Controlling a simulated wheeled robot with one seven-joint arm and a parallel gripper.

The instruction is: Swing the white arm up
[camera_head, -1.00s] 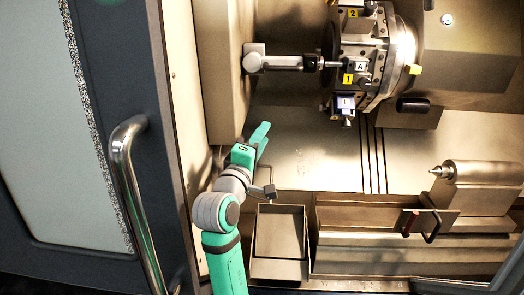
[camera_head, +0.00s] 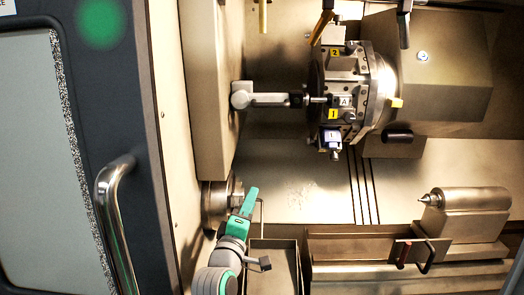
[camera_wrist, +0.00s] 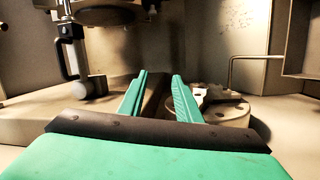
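The white arm (camera_head: 270,99) reaches level to the right in the head view, from a round pivot (camera_head: 240,97) on the left wall to the tool turret (camera_head: 345,90). In the wrist view, the arm (camera_wrist: 77,58) shows at the upper left with its round end. My gripper (camera_head: 250,193) is below the arm in the head view, apart from it, near the chuck. In the wrist view, the two green fingers of my gripper (camera_wrist: 160,76) stand apart with nothing between them. The gripper is open and empty.
The round chuck (camera_head: 215,205) is close by my gripper's left; its jaws (camera_wrist: 218,97) show beyond the right finger. A thin bent rod (camera_head: 262,213) and a metal bin (camera_head: 273,243) are at its right.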

